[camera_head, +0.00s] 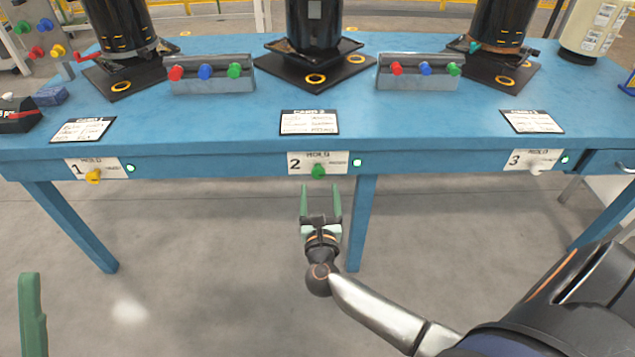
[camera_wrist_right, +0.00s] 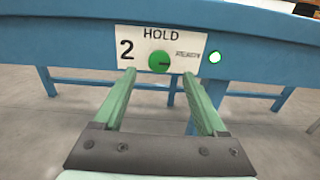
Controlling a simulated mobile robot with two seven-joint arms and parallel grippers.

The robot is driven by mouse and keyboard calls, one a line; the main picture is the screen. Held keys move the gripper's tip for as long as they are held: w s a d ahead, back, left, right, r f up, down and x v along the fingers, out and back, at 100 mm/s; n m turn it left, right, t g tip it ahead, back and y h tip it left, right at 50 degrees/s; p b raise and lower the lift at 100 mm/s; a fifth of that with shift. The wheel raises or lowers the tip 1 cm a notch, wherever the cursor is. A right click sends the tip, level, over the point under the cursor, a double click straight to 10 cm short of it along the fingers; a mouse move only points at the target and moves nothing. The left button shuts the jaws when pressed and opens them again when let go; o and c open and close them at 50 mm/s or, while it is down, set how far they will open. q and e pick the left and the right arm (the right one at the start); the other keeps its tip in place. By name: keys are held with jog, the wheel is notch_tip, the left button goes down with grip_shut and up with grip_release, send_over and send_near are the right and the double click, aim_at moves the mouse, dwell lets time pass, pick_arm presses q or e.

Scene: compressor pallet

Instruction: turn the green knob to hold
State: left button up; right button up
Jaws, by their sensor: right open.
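The green knob (camera_head: 318,172) is on the white plate marked 2 (camera_head: 298,168) on the front edge of the blue table. In the right wrist view the knob (camera_wrist_right: 159,62) sits below the word HOLD and left of the word READY. Its dark mark seems to point right, towards READY. My right gripper (camera_head: 320,188) is open and empty, just in front of and below the knob, its fingers pointing at the plate. In the right wrist view the knob shows between the fingertips (camera_wrist_right: 158,74), apart from them. One green finger of my left gripper (camera_head: 32,310) shows at the lower left.
A yellow knob (camera_head: 93,176) on plate 1 and a white knob (camera_head: 537,167) on plate 3 are further along the edge. A lit indicator (camera_head: 357,162) is right of the green knob. A table leg (camera_head: 361,225) stands close right of my right gripper.

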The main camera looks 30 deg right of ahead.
aim_at(318, 176)
jog(key=shift+b+x, duration=0.3)
jog(key=shift+x, duration=2)
jog(key=shift+a, duration=0.1)
grip_shut()
